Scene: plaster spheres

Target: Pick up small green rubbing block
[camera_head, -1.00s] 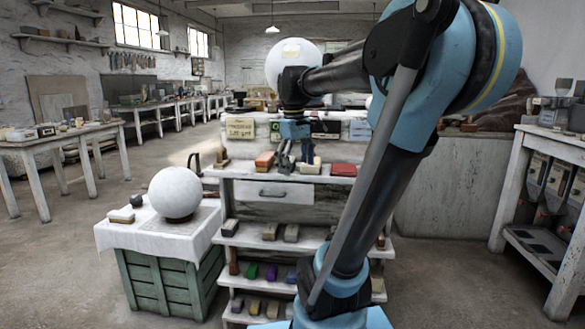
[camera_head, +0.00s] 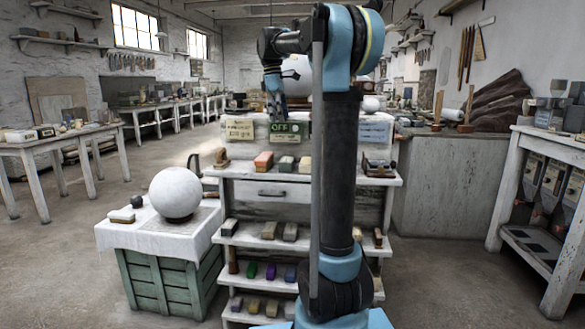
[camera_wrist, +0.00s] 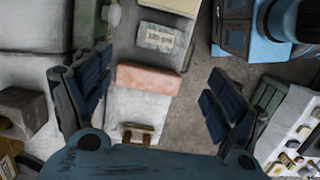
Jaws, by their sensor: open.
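A small green block (camera_head: 251,270) lies on a lower step of the white stepped stand, in a row beside a purple block (camera_head: 270,271) and a blue block (camera_head: 290,273). My gripper (camera_head: 275,106) is raised high above the stand's top shelf, well above and apart from the green block. In the wrist view my gripper (camera_wrist: 158,82) shows its two dark blue fingers spread wide, with nothing held between them. The green block cannot be made out in the wrist view. A pinkish block (camera_wrist: 150,78) shows far below, between the fingers.
The stepped stand (camera_head: 330,217) carries more blocks on several levels, including an orange one (camera_head: 264,160) on top. A green crate (camera_head: 165,288) with a white cloth and a plaster sphere (camera_head: 176,193) stands left of it. A worktable (camera_head: 62,141) stands further left, a rack (camera_head: 555,150) at right.

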